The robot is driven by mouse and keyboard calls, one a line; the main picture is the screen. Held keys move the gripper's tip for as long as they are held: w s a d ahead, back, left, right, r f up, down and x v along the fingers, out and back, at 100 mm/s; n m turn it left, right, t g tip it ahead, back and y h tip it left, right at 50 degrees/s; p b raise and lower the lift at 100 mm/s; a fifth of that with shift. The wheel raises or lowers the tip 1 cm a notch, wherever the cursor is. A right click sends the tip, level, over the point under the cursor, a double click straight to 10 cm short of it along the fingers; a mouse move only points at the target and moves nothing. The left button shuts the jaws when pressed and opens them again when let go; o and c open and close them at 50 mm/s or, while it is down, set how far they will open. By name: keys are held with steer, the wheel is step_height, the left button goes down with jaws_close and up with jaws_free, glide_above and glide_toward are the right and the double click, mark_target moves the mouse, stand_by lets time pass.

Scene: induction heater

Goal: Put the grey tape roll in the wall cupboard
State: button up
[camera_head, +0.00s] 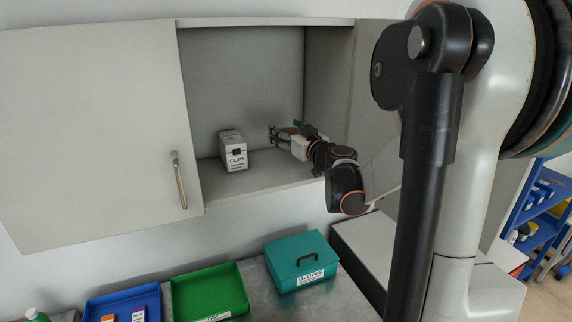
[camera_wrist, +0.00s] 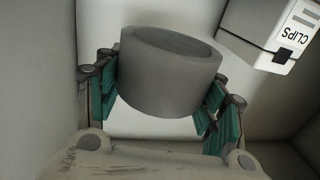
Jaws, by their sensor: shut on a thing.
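The grey tape roll (camera_wrist: 165,80) is between the teal-padded fingers of my gripper (camera_wrist: 165,98) in the wrist view. My gripper is shut on its sides. In the head view my gripper (camera_head: 287,133) reaches inside the open wall cupboard (camera_head: 262,70), above its floor and right of a white box. The roll itself is hard to make out there. The cupboard's left door (camera_head: 95,130) with its bar handle covers the left part. In the wrist view I cannot tell whether the roll touches the cupboard floor.
A white CLIPS box (camera_head: 233,152) stands in the cupboard; it also shows in the wrist view (camera_wrist: 268,32). Below are a blue tray (camera_head: 125,300), a green tray (camera_head: 208,290) and a teal GLOVES box (camera_head: 300,262). The cupboard's right side wall is close to my gripper.

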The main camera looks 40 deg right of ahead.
steer(key=shift+f+b, duration=1.85)
steer(key=shift+f, duration=1.6)
steer(key=shift+f, duration=0.1)
steer(key=o, duration=1.1)
steer(key=shift+s, duration=0.1)
steer(key=s, duration=0.4)
steer(key=s+a, duration=0.1)
steer(key=s, duration=0.2)
steer(key=s+b, duration=0.1)
steer(key=s, duration=0.3)
steer(key=shift+s+a, duration=0.2)
steer(key=shift+s, duration=0.15)
